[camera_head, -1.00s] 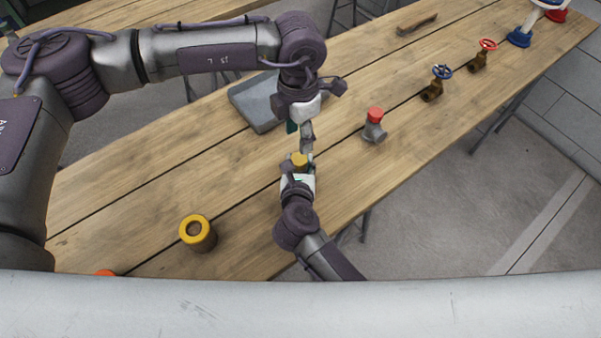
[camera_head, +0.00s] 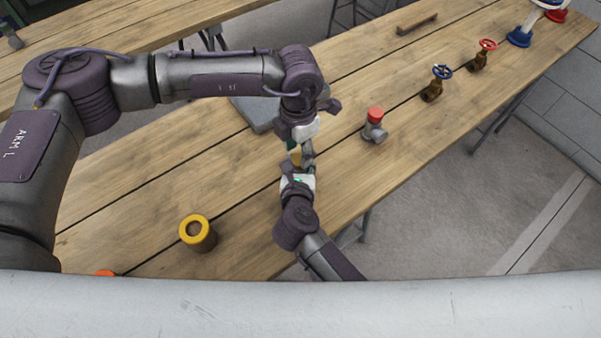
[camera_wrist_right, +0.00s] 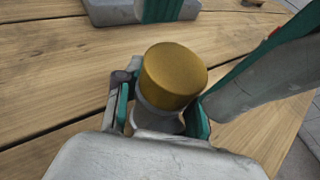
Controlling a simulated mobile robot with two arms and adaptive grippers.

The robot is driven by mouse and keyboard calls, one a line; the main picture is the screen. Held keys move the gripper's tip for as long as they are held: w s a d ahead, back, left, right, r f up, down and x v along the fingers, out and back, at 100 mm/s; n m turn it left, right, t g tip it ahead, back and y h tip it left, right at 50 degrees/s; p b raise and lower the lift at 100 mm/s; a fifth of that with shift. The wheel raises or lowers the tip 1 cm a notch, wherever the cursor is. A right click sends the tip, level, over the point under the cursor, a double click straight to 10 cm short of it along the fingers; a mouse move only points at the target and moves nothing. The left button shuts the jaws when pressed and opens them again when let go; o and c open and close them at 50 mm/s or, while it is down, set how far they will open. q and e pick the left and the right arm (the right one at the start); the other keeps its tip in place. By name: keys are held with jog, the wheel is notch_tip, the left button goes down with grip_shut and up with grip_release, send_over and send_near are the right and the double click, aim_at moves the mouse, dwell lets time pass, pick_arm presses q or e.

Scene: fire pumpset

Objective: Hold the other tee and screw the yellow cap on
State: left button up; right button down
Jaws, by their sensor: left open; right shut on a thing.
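The yellow cap (camera_wrist_right: 176,72) sits on the top end of a grey tee (camera_wrist_right: 152,118) in the right wrist view. My right gripper (camera_wrist_right: 162,112) is shut on this tee below the cap, with a green-padded finger on each side. In the head view the yellow cap (camera_head: 295,158) is mostly hidden between my two grippers. My left gripper (camera_head: 301,152) is open and points down from above, close around the cap. In the wrist view its fingers show beyond the cap and to its right, apart from it.
Another tee with a red cap (camera_head: 375,124) stands to the right. Two brass valves, one with a blue wheel (camera_head: 437,84) and one with a red wheel (camera_head: 483,54), stand farther right. A yellow-rimmed cylinder (camera_head: 199,235) stands front left. A grey block (camera_head: 258,117) lies behind my left gripper.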

pick_arm(q)
jog(key=shift+f, duration=1.15)
grip_shut()
jog(key=shift+m, duration=0.9)
jog(key=shift+o, duration=1.4)
grip_release()
jog(key=shift+r, duration=0.1)
